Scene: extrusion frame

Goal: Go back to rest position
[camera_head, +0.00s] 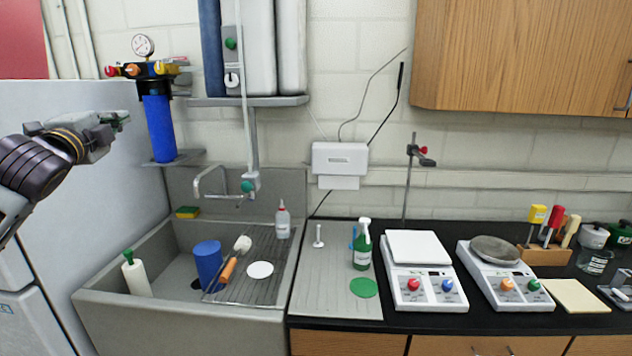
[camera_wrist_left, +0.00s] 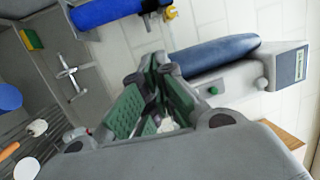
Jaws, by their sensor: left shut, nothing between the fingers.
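My left gripper (camera_head: 122,118) is raised at the left in the head view, in front of the tall grey panel and left of the blue filter cylinder. It is shut and empty. In the left wrist view its green-padded fingers (camera_wrist_left: 155,105) fill the middle, with nothing held between them. My right gripper shows in neither view.
Below and right of my left gripper is a grey sink (camera_head: 180,318) holding a blue cup (camera_head: 208,263) and a brush. The blue filter (camera_head: 160,128) hangs close by on the wall.

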